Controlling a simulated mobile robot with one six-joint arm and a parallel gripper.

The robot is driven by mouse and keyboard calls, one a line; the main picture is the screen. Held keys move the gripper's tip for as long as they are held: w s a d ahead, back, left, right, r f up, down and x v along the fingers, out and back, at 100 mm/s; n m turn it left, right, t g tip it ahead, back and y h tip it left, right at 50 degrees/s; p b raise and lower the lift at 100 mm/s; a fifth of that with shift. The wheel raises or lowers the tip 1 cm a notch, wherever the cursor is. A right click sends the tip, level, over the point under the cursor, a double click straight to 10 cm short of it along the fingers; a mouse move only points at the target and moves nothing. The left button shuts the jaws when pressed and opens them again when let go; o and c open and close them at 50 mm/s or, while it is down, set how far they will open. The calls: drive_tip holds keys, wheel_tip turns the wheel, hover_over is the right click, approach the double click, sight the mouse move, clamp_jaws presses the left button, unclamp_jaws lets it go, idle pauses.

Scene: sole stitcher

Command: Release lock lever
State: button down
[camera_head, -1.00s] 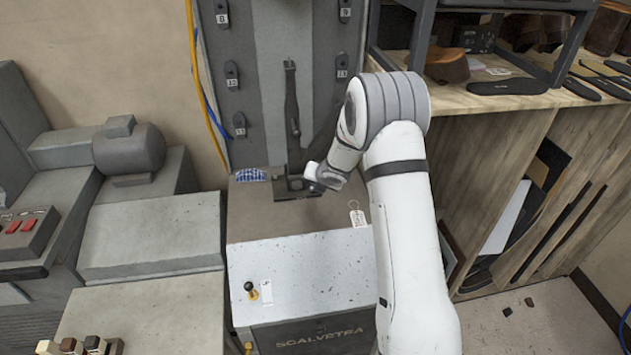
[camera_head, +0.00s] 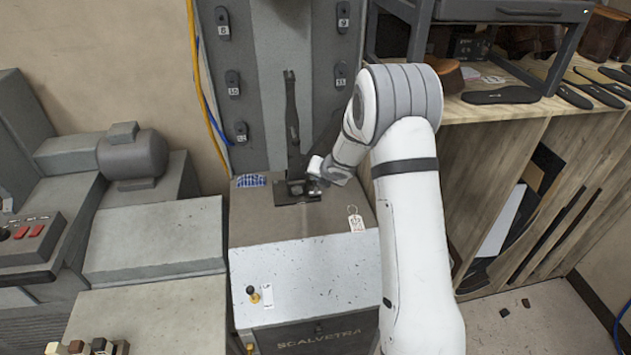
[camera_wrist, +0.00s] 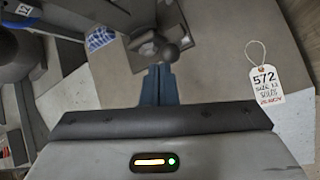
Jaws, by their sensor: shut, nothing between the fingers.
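A dark upright arm (camera_head: 292,115) stands on a dark bracket (camera_head: 283,197) on top of the grey machine. Which part is the lock lever I cannot tell for sure. In the wrist view a round grey knob (camera_wrist: 168,53) on a small metal fitting shows just beyond my fingertips. My gripper (camera_head: 318,184) is at the right side of the bracket, low over the machine top. In the wrist view its blue fingers (camera_wrist: 159,76) are together and empty, close to the knob; contact cannot be told. My gripper partly hides the bracket's right end.
A paper tag (camera_head: 356,222) lies right of the bracket and a blue-patterned piece (camera_head: 250,180) left of it. A small black-knobbed lever (camera_head: 250,290) is on the white front panel. A wooden shelf (camera_head: 530,125) with soles is at right; another grey machine stands left.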

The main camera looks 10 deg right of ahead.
drive_tip(key=v, duration=0.1)
drive_tip(key=p+v, duration=0.2)
drive_tip(key=v, duration=0.1)
drive_tip(key=shift+w+a+r, duration=0.15)
drive_tip(key=shift+w+r, duration=0.1)
drive_tip(key=shift+r, duration=0.1)
drive_tip(key=s+d+r+m+h, duration=0.2)
drive_tip(key=s+d+r+m, duration=0.2)
drive_tip(key=s+r+m, duration=0.3)
drive_tip(key=s+d+r+m+h, duration=0.35)
drive_tip(key=s+r+m, duration=0.25)
drive_tip(key=r+m, duration=0.25)
drive_tip(key=s+a+r+m+g+y+b, duration=0.1)
drive_tip(key=s+m+g, duration=0.1)
drive_tip(key=s+m, duration=0.6)
drive_tip(key=s+a+r+m+g+y, duration=0.1)
drive_tip(key=s+m, duration=0.7)
drive_tip(key=s, duration=1.1)
drive_tip(key=shift+s+a+r+m+g+y+b, duration=0.15)
drive_tip(key=shift+a+r+m+g+y+b, duration=0.25)
drive_tip(key=shift+r+g, duration=0.3)
drive_tip(key=c, duration=2.2)
unclamp_jaws()
drive_tip(key=shift+d, duration=0.1)
